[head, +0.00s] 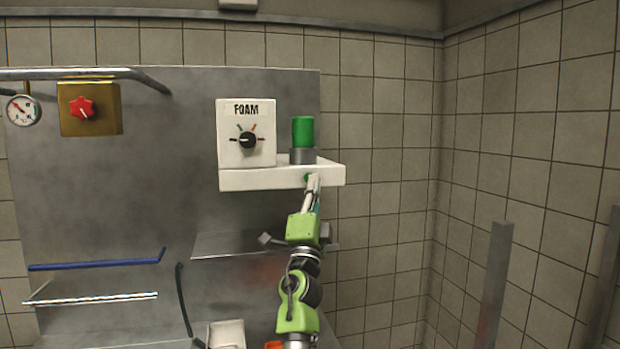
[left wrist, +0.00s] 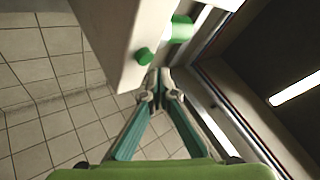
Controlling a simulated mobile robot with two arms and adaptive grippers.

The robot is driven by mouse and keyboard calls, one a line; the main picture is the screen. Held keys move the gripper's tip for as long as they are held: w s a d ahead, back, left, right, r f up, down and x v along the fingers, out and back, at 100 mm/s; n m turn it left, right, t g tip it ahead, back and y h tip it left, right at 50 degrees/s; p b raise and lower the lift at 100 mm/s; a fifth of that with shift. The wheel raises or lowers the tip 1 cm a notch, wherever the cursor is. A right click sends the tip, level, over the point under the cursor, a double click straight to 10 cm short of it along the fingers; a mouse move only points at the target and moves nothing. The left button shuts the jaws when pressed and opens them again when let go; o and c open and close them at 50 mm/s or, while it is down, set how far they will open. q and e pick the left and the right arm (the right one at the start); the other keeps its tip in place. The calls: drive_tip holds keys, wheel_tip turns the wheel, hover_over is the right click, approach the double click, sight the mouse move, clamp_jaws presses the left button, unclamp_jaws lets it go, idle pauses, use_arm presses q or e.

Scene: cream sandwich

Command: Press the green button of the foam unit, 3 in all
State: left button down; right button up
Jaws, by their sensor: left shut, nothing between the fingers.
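The foam unit (head: 229,138) is a white wall box labelled FOAM with a black dial (head: 247,140) and a white ledge (head: 262,179) below. A green cylinder (head: 303,132) stands in a grey holder on the ledge's right part. The small round green button (head: 306,178) is on the ledge's front face, partly behind my fingertips. It shows whole in the left wrist view (left wrist: 143,56), just beyond the fingertips. My left gripper (head: 314,181) is shut and empty, pointing up at the ledge close to the button. I cannot tell whether it touches. My right gripper is out of view.
A brass box with a red knob (head: 82,108) and a gauge (head: 23,110) are at the left. A metal shelf (head: 220,244) sits below the unit behind my arm. A white container (head: 227,335) is at the bottom. The tiled wall right of the unit is clear.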

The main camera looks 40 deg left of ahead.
use_arm(q)
drive_tip(key=s+d+p, duration=0.2)
drive_tip(key=s+d, duration=0.1)
drive_tip(key=shift+d, duration=0.2)
idle(1.9)
